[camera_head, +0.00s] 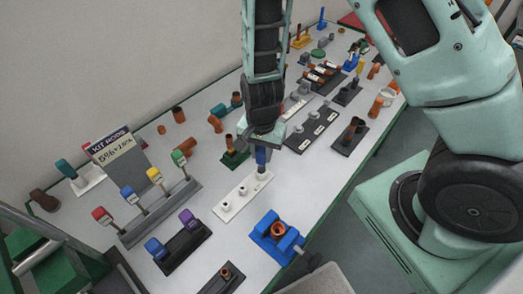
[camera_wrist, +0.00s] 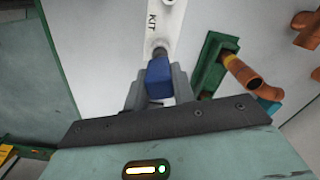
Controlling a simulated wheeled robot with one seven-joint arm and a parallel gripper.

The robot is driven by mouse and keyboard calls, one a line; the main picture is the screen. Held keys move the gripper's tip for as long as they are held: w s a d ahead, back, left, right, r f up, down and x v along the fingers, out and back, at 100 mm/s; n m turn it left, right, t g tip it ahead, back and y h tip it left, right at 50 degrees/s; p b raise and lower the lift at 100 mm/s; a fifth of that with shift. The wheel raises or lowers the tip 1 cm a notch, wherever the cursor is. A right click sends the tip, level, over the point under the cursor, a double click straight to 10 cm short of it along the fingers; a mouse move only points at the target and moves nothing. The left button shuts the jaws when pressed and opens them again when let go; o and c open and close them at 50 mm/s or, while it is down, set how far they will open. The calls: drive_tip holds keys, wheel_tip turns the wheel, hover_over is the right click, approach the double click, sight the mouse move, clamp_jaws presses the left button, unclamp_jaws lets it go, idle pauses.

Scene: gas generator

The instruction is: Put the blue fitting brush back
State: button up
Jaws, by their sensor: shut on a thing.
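My gripper (camera_head: 262,143) is shut on a blue block-shaped piece (camera_head: 261,156), which looks like the blue fitting brush. In the wrist view the blue piece (camera_wrist: 158,78) sits between both fingers (camera_wrist: 157,95). Its grey lower end is over the far end of a white strip holder (camera_head: 232,203), which has short posts along it. The holder shows lettering in the wrist view (camera_wrist: 167,18). I cannot tell whether the brush is seated in the holder or just above it.
A grey rack (camera_head: 160,213) holds red, blue, yellow and green heads. A black base (camera_head: 182,248) carries blue and purple heads. A blue vise (camera_head: 277,238) with an orange ring stands at the front. A green base (camera_head: 235,158) with a brown pipe stands close left of my gripper.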

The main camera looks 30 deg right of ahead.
drive_tip(key=shift+f+b, duration=0.4)
drive_tip(key=shift+f, duration=0.2)
drive_tip(key=o, duration=0.9)
